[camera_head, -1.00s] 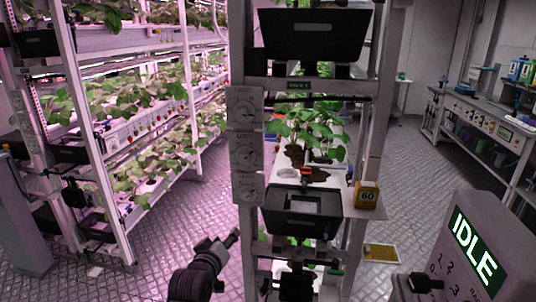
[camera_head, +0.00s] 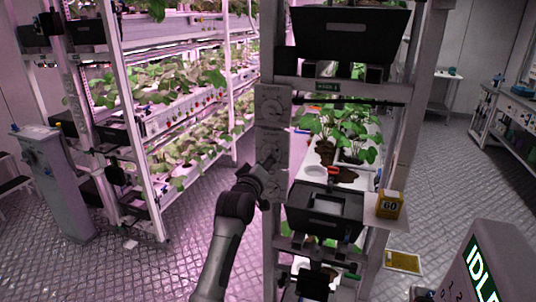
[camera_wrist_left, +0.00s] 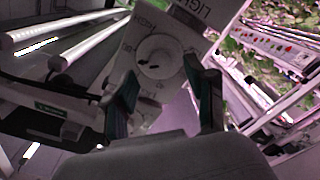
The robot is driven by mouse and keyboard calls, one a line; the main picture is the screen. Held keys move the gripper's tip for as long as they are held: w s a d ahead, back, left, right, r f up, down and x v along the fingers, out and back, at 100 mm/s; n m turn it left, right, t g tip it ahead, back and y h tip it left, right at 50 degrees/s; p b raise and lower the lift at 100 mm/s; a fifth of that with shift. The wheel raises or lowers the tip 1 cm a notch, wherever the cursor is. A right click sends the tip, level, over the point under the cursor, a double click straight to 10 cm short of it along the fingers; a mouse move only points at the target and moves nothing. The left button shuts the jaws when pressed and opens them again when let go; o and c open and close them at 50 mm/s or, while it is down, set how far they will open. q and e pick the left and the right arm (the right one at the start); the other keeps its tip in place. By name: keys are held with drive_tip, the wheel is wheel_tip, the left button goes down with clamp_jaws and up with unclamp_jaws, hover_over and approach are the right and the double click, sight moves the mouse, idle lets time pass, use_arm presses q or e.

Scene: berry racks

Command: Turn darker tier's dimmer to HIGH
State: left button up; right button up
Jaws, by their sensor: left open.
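Three light dimmer boxes are stacked on the left post of the near rack. The top dimmer (camera_head: 272,103) shows clearly. The middle dimmer (camera_head: 271,138) and bottom dimmer (camera_head: 274,186) are partly covered by my left gripper (camera_head: 268,166). In the left wrist view, a white panel carries a round dimmer knob (camera_wrist_left: 160,55) with a dark mark. My left gripper (camera_wrist_left: 160,78) is open, its fingers on either side of the knob's lower part; I cannot tell whether they touch it. Which tier is darker I cannot tell. My right gripper is not in view.
The near rack holds potted plants (camera_head: 338,125), a black bin (camera_head: 325,210) and a yellow box marked 60 (camera_head: 389,205). A plant rack (camera_head: 130,125) stands at left. A grey console reading IDLE (camera_head: 488,262) is at lower right.

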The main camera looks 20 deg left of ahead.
use_arm(q)
drive_tip(key=w, duration=0.2)
drive_tip(key=shift+w, duration=0.4)
clamp_jaws()
